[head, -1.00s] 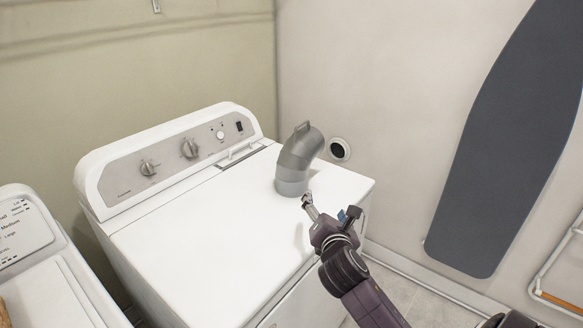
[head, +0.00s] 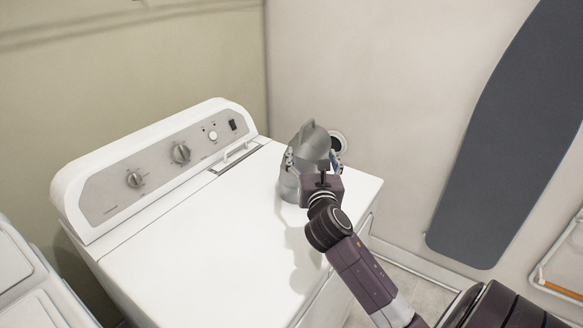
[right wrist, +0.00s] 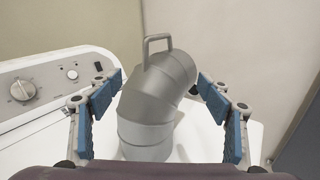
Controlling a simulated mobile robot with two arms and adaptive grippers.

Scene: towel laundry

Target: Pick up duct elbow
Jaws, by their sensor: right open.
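The duct elbow (head: 312,148) is a grey metal bent pipe with a small handle on top. It stands upright on the white washer-like machine (head: 190,245), near its right back corner. In the right wrist view the duct elbow (right wrist: 150,105) stands between the blue-padded fingers. My right gripper (head: 314,160) is open, with one finger on each side of the elbow. In the right wrist view the right gripper (right wrist: 160,100) shows gaps on both sides of the pipe. The gripper partly hides the elbow's lower part in the head view. My left gripper is not in view.
The machine's control panel (head: 160,170) with knobs rises along its back. A dark ironing board (head: 510,140) leans on the right wall. A second white appliance (head: 30,285) stands at the left. The machine's front top is clear.

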